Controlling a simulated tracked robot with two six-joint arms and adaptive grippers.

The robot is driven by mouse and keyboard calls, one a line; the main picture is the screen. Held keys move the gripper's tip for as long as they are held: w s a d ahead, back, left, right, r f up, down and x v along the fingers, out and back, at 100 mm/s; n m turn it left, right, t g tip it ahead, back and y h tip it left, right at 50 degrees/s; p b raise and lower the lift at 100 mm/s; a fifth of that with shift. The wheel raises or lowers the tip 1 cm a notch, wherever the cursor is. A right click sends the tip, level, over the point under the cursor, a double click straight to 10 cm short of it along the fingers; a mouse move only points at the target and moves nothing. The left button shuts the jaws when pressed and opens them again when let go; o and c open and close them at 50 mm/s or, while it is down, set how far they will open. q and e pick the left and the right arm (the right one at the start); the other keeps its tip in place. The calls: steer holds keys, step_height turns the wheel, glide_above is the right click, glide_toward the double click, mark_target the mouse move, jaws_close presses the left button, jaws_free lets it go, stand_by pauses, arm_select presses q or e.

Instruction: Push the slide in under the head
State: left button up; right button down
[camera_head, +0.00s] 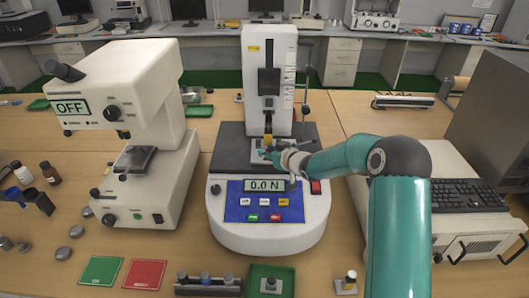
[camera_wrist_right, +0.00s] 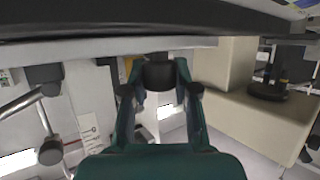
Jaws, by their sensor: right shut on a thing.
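The white force tester stands in the middle of the bench, its display reading 0.0 N. Its head (camera_head: 268,82) is dark, on the upright column, with a thin yellow-banded probe (camera_head: 268,128) pointing down. The slide (camera_head: 257,157) is a small light plate on the dark bed below the probe, partly hidden by my gripper. My right gripper (camera_head: 277,157) reaches in from the right and is shut on the slide at its near right side. In the right wrist view the fingers (camera_wrist_right: 158,98) stand around a dark rounded part (camera_wrist_right: 159,75). My left gripper is not in view.
A white instrument reading OFF (camera_head: 72,107) stands at left. A beige case (camera_head: 460,220) with a black keyboard (camera_head: 455,195) is at right, beside my arm. Green (camera_head: 101,270) and red (camera_head: 145,273) mats and small trays lie along the front.

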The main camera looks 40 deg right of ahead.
steer(key=shift+d+r, duration=0.15)
steer(key=shift+d, duration=0.05)
steer(key=c, duration=1.1)
jaws_free()
steer(key=shift+o, duration=1.3)
steer(key=v, duration=1.2)
